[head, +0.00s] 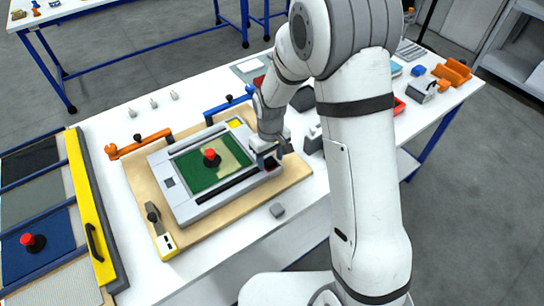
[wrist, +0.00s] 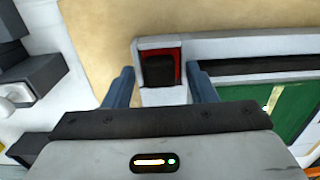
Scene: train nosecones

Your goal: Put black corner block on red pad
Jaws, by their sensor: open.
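The black corner block (wrist: 158,73) sits on the red pad (wrist: 178,66) at one end of the grey frame in the wrist view. A red rim of the pad shows around the block. My gripper (wrist: 161,80) is open, with one blue-grey finger on each side of the block and visible gaps between. In the head view my gripper (head: 266,158) is low over the right corner of the grey frame (head: 188,207) and mostly hides the block there. Whether the block lies fully flat cannot be told.
The frame holds a green panel (head: 200,175) with a red knob (head: 211,156) and lies on a wooden board (head: 140,187). Blue (head: 228,104) and orange (head: 140,145) clamps stand behind it. A small grey block (head: 277,210) lies in front. Dark grey blocks (wrist: 35,75) stand beside the board.

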